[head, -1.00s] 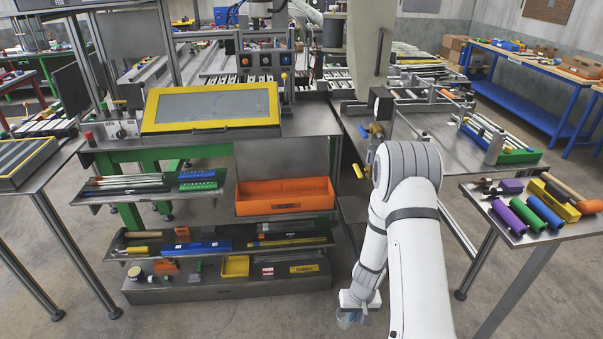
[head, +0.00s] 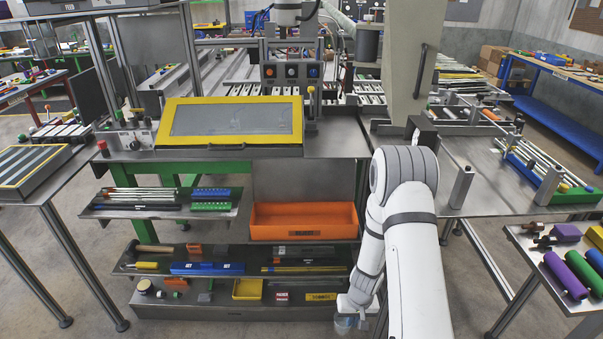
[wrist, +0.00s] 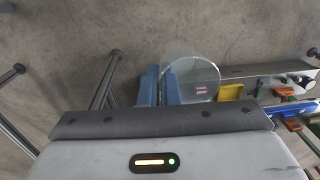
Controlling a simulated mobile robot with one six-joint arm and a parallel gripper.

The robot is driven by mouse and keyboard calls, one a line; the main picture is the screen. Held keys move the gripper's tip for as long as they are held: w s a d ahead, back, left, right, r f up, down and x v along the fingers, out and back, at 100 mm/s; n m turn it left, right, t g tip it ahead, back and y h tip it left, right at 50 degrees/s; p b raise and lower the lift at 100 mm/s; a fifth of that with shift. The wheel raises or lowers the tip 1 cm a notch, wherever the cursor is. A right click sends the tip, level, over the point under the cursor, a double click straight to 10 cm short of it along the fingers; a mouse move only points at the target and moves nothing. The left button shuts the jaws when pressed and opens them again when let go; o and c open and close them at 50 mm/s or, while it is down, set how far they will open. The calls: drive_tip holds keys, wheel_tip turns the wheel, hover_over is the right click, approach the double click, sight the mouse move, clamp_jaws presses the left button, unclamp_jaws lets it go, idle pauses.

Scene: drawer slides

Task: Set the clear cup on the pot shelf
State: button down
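The clear cup (wrist: 205,76) shows in the wrist view as a transparent round rim beside the blue fingers of my gripper (wrist: 159,76). The fingers are close together and appear shut on the cup's wall. In the head view the cup (head: 344,323) hangs below my gripper (head: 350,309), partly hidden by it, right of the lower shelves. No label marks a pot shelf. The bottom shelf (head: 215,312) holds a small round pot (head: 145,286), a yellow bin (head: 247,289) and small items.
The middle shelf (head: 130,268) holds tools and a blue case. Above it are an orange tray (head: 304,221) and a tool shelf (head: 105,212). A metal table (head: 460,205) stands at right, with a smaller table nearer. The floor in front of the shelves is clear.

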drive_tip(key=shift+w+d, duration=0.1)
drive_tip(key=w+r+p, duration=0.2)
drive_tip(key=r+p, duration=0.2)
drive_tip(key=r, duration=0.8)
drive_tip(key=w+r+p, duration=0.2)
drive_tip(key=r+p, duration=0.3)
drive_tip(key=r, duration=0.7)
drive_tip(key=shift+r+p, duration=0.3)
drive_tip(key=f+b, duration=0.4)
drive_tip(key=shift+a, duration=0.35)
drive_tip(key=shift+d, duration=0.1)
